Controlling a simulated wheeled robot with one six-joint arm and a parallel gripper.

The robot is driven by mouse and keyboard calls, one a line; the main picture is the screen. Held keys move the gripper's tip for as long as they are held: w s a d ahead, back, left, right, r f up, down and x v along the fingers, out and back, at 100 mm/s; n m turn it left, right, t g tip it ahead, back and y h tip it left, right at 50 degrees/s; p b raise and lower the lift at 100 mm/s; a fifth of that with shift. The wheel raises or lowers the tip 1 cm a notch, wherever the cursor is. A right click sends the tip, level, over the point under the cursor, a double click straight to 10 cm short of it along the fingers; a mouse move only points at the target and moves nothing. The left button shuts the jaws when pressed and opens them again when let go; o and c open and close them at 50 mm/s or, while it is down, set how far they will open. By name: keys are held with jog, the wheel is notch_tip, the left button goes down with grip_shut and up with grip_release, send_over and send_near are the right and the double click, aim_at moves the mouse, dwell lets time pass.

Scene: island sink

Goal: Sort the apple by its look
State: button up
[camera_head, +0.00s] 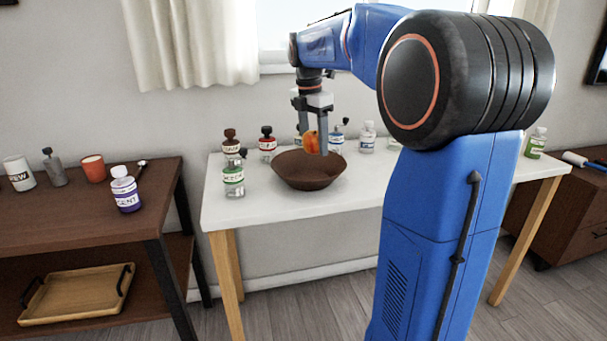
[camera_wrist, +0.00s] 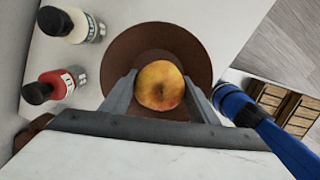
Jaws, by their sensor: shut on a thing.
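The apple (camera_wrist: 160,86) is yellow and orange-red and looks smooth, with no clear spots on the sides that show. It also shows in the head view (camera_head: 311,142). My gripper (camera_head: 313,143) points down and is shut on the apple, with one finger on each side. The apple is held over the wide brown bowl (camera_head: 308,178), which stands on the white table. In the wrist view the bowl (camera_wrist: 122,40) lies behind the apple. The apple's far side is hidden.
Several labelled bottles stand around the bowl, among them a green-labelled one (camera_head: 233,180) and a red-labelled one (camera_head: 267,142). The white table (camera_head: 225,213) has free room at its front edge. A brown side table (camera_head: 60,210) stands left, with a wooden tray (camera_head: 78,294) on its lower shelf.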

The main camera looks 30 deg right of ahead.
jog(key=shift+f, duration=2.35)
jog(key=o, duration=1.2)
jog(key=r, duration=0.5)
jog(key=a+r, duration=0.1)
jog(key=r, duration=0.5)
jog(key=a+r, duration=0.1)
jog(key=r, duration=0.5)
jog(key=shift+s+r, duration=0.1)
jog(key=shift+r, duration=0.05)
